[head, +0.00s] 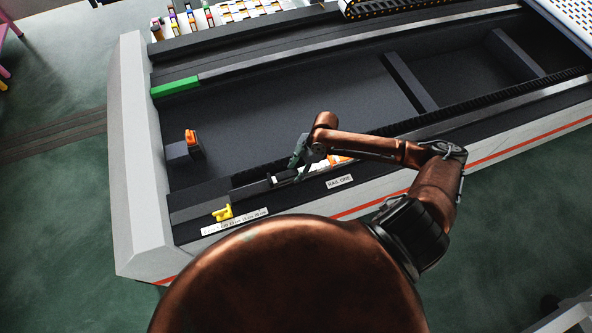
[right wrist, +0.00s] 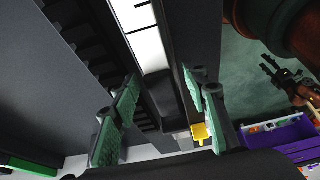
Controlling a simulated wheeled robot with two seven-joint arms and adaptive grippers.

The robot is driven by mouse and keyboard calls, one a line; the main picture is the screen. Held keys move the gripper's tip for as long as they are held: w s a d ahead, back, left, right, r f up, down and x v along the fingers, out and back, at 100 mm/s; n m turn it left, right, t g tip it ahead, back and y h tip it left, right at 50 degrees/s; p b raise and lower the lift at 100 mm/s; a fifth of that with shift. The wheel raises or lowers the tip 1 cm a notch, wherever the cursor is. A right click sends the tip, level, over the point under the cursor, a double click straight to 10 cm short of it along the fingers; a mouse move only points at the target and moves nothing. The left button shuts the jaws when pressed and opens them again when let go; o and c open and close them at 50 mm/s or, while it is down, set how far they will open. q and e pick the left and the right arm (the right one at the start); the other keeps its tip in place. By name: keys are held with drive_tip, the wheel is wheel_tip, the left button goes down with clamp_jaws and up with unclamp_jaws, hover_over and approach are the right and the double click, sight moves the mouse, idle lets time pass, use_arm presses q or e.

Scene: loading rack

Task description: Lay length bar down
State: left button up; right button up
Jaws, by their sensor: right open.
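A white bar with black cross marks (right wrist: 147,38), which looks like the length bar, lies along the dark rail in the right wrist view. In the head view a short white part of it (head: 286,175) shows beside my right gripper; my gripper and arm hide the rest. My right gripper (head: 298,160) is over the rail near the "RAIL ONE" label (head: 339,182). My left gripper is not in view.
A yellow piece (head: 222,213) stands at the rail's left end, above a printed scale strip (head: 235,222). An orange piece (head: 191,137) sits on a dark block. A green block (head: 175,87) lies on the far rail. The bed's floor (head: 290,110) is clear.

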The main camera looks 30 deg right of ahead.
drive_tip(key=b+v, duration=0.1)
drive_tip(key=v, duration=1.1)
idle(0.5)
